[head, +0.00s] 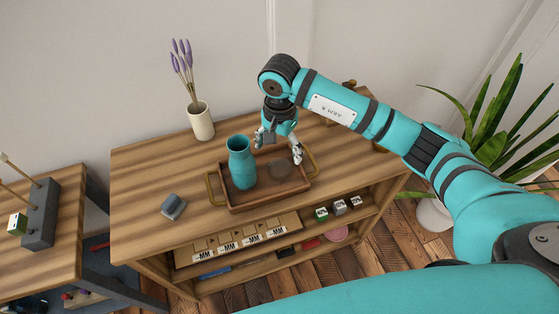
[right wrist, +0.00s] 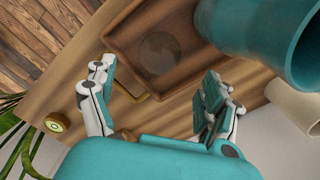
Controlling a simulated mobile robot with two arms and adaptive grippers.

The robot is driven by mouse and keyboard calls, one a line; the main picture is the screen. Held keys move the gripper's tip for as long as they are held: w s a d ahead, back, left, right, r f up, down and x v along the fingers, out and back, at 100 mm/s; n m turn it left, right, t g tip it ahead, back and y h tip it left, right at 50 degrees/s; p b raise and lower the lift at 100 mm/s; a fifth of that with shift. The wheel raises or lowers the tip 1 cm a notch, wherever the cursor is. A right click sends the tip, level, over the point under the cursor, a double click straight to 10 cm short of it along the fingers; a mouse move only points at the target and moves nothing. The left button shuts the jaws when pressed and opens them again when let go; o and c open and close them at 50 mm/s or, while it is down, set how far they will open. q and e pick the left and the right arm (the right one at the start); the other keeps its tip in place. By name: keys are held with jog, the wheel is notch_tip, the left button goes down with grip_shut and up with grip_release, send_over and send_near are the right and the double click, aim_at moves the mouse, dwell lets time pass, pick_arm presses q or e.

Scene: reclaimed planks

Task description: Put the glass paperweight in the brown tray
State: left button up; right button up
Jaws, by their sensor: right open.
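The brown tray (head: 236,206) is a wooden tray with brass handles on the wooden cabinet top; it also shows in the right wrist view (right wrist: 122,33). The glass paperweight (head: 280,169) is a round, see-through lump lying on the tray floor, right of a teal vase. It also shows in the right wrist view (right wrist: 159,52), apart from the fingers. My right gripper (head: 278,148) is open and empty over the back of the tray; its spread fingers (right wrist: 158,80) show in the right wrist view. My left gripper is not in view.
The teal vase (head: 241,163) stands upright in the tray's left part, close to my right gripper. A white vase (head: 201,121) with lavender stands behind left. A grey-blue block (head: 173,206) lies left of the tray. The cabinet top (head: 140,180) is clear at far left.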

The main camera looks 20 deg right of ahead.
jog(key=shift+r, duration=2.3)
